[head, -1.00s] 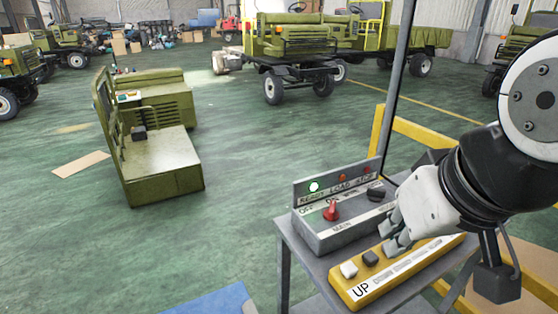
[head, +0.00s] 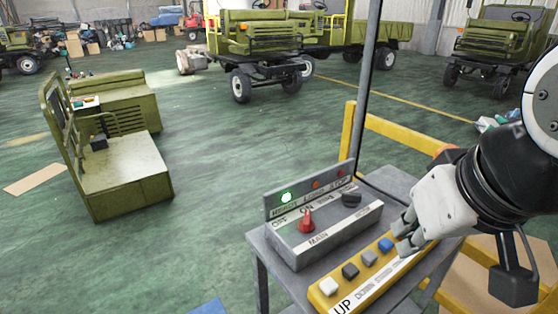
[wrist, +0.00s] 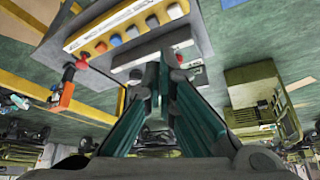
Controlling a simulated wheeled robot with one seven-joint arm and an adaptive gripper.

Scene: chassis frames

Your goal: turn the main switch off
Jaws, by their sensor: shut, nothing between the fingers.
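The main switch is a red knob (head: 306,222) on a grey control box (head: 320,245) marked MAIN, with OFF to the left and ON above the knob. The knob points toward the ON mark. A green lamp (head: 286,197) labelled READY is lit on the box's back plate. My gripper (head: 403,234) is shut and empty, to the right of the knob and apart from it, over the right end of the yellow button bar (head: 345,297).
A black knob (head: 351,200) sits right of the red one. The bar carries several buttons, including a blue one (head: 385,244). Both units rest on a grey stand (head: 400,185) beside a thin upright post (head: 368,80) and yellow rail (head: 400,135).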

